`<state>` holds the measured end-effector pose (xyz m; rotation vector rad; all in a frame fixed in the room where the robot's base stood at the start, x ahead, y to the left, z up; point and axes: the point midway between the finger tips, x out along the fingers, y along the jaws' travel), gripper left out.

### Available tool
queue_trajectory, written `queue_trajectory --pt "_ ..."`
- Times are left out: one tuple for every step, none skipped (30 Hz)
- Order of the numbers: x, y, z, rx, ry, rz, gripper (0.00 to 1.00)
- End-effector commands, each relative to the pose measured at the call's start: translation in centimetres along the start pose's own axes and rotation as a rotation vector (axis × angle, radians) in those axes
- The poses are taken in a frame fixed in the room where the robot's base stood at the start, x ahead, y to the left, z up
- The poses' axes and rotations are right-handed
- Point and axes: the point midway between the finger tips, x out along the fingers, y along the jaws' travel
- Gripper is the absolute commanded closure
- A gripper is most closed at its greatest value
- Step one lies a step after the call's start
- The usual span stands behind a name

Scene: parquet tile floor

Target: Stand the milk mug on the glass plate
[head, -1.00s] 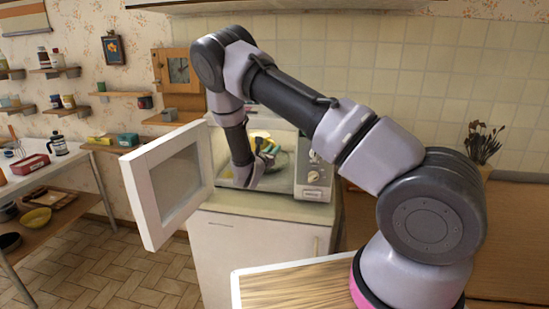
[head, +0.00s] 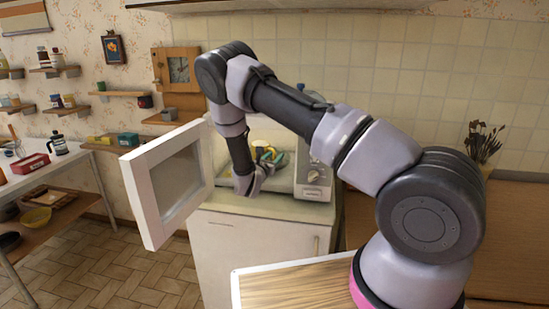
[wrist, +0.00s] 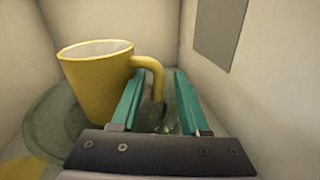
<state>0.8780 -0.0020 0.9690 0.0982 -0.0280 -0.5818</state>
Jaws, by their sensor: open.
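The yellow mug (wrist: 95,95) stands upright inside the microwave, over the green-tinted glass plate (wrist: 40,125). Its base is partly hidden by my gripper's body, so I cannot see all of the contact. My gripper (wrist: 157,85) is open, with teal fingers to the right of the mug's body. The mug's handle (wrist: 155,68) reaches toward the gap between the fingers; I cannot tell how deep it sits there. In the head view, the mug (head: 262,150) shows only partly behind my gripper (head: 276,161).
The microwave (head: 314,178) stands on a white cabinet (head: 250,245), its door (head: 170,185) swung open on the left. Its inner walls (wrist: 265,110) are close around the gripper. A wooden-topped surface (head: 290,290) lies in front. A shelf table (head: 40,180) stands far left.

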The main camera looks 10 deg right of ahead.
Motion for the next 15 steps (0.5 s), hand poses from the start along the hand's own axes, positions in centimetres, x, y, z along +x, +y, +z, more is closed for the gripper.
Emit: queue_trajectory --pt "0.0 0.0 0.3 0.002 0.0 0.0 0.54" --pt "-0.3 0.1 0.2 0.0 0.0 0.002 0.54" --pt "-0.8 0.1 0.2 0.0 0.001 0.002 0.54" --pt "-1.2 0.1 0.1 0.0 0.001 0.002 0.54" --pt "-1.8 0.2 0.1 0.0 0.001 0.003 0.54" --pt "-2.5 0.2 0.1 -0.002 0.001 0.004 0.54" --pt "-3.1 0.2 0.1 -0.001 0.001 0.004 0.54" --pt "-3.8 0.2 0.1 -0.001 0.002 0.005 0.54" --pt "-4.7 0.2 0.1 -0.002 0.002 0.005 0.54" --pt "-5.4 0.2 0.2 -0.001 0.001 0.005 0.54" --pt "-6.1 0.2 0.2 0.0 0.001 0.004 0.54" --pt "-7.0 0.2 0.2 -0.001 0.001 0.005 0.54" --pt "-7.6 0.1 0.2 0.0 0.0 0.004 0.54" --pt "-8.2 0.2 0.2 0.0 0.0 0.004 0.54" --pt "-8.9 0.1 0.2 0.0 0.001 0.004 0.54"
